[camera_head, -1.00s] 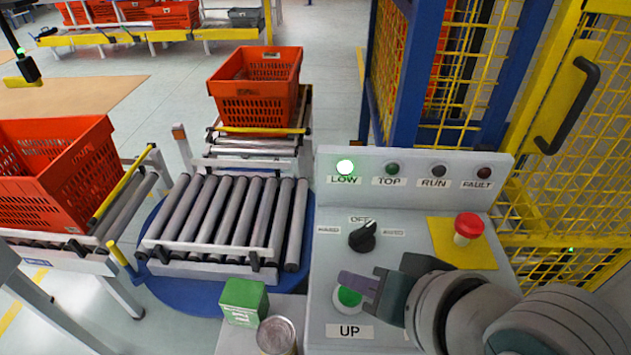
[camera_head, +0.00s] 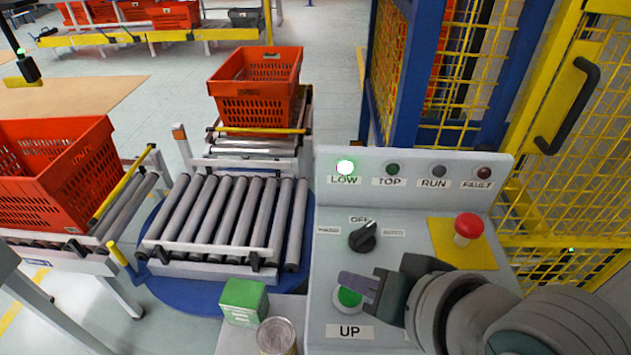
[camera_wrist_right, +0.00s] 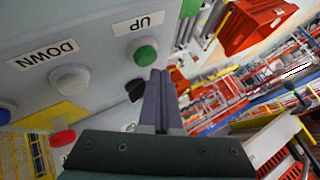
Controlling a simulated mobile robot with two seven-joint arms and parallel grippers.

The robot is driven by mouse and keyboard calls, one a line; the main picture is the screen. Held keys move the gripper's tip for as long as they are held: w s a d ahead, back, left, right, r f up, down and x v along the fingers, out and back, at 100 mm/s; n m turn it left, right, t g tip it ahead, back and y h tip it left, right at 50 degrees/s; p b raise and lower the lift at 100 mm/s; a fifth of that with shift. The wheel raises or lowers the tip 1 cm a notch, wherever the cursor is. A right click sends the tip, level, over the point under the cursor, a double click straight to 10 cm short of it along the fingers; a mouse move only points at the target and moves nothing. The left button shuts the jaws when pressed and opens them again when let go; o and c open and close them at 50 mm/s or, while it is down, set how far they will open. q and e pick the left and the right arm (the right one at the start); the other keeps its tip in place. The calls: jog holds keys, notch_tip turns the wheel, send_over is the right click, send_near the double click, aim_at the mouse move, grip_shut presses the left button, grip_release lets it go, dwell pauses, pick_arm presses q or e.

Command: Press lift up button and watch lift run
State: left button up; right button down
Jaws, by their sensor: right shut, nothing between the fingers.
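The green UP button (camera_head: 350,297) is on the grey control panel (camera_head: 330,255), above the UP label. It also shows in the right wrist view (camera_wrist_right: 146,55). My right gripper (camera_head: 350,280) is shut and empty, with its fingertips over or just beside the button. In the right wrist view the shut fingers (camera_wrist_right: 158,75) end close to the button; I cannot tell whether they touch it. The LOW lamp (camera_head: 345,168) is lit green. The TOP (camera_head: 392,169), RUN (camera_head: 438,171) and FAULT (camera_head: 484,173) lamps look dark. My left gripper is not in view.
A black selector knob (camera_head: 363,237) and a red stop button (camera_head: 467,228) are on the panel. A green box (camera_head: 243,302) and a can (camera_head: 277,337) stand left of it. Yellow mesh fencing (camera_head: 575,180) is at right. Orange totes (camera_head: 255,88) sit on roller conveyors.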

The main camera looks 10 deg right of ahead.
jog(key=shift+f, duration=0.15)
jog(key=shift+f, duration=0.3)
